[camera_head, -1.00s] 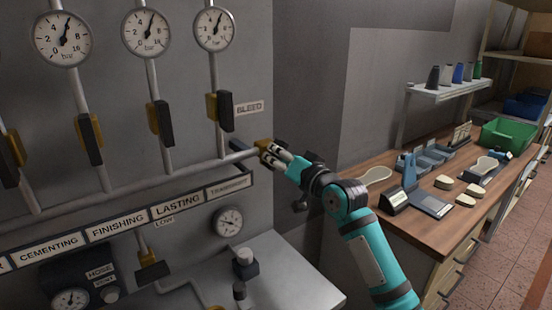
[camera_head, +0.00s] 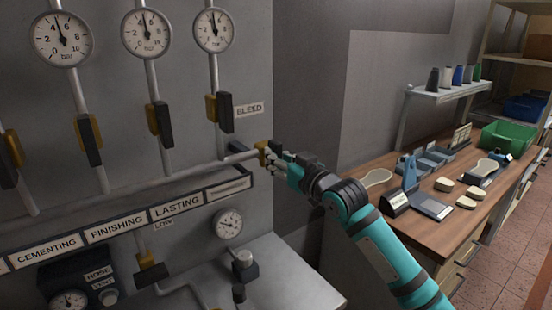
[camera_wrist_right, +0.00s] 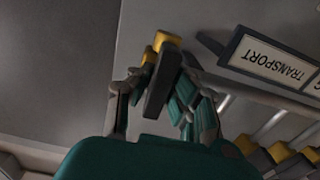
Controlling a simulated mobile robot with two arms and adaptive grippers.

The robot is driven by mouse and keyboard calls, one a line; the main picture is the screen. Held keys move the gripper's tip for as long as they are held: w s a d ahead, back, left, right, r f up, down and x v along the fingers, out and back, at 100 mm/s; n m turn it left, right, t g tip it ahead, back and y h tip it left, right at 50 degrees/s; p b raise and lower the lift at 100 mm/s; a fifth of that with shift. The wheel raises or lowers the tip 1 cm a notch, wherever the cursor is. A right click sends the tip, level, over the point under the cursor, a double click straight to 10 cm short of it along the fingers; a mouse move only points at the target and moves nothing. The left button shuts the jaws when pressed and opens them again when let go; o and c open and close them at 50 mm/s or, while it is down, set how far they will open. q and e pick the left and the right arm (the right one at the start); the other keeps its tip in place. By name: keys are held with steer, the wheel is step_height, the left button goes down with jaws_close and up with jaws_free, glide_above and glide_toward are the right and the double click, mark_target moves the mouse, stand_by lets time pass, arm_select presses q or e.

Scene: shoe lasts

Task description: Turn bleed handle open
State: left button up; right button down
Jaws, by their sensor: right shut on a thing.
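The bleed valve (camera_head: 262,148) has a yellow body at the right end of the horizontal pipe, below the BLEED label (camera_head: 249,110). My right gripper (camera_head: 272,156) is at this valve. In the right wrist view the dark bleed handle (camera_wrist_right: 160,88) lies between the fingers of my right gripper (camera_wrist_right: 165,105), which is shut on it. The yellow valve body (camera_wrist_right: 163,41) shows just beyond the handle. In the head view the fingers and wrist largely hide the handle. My left gripper is in neither view.
Pressure gauges (camera_head: 213,30) and dark-handled valves (camera_head: 225,113) stand left of the gripper. A label rail (camera_head: 120,219) runs below the pipe. A grey ledge (camera_head: 290,278) juts out below. The workbench (camera_head: 400,225) at right holds shoe lasts and trays.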

steer(key=shift+f, duration=0.1)
stand_by(0.3)
steer(key=c, duration=1.2)
jaws_free()
steer(key=shift+s+d, duration=0.1)
steer(key=shift+d, duration=0.05)
steer(key=shift+c, duration=0.2)
steer(key=v, duration=1.2)
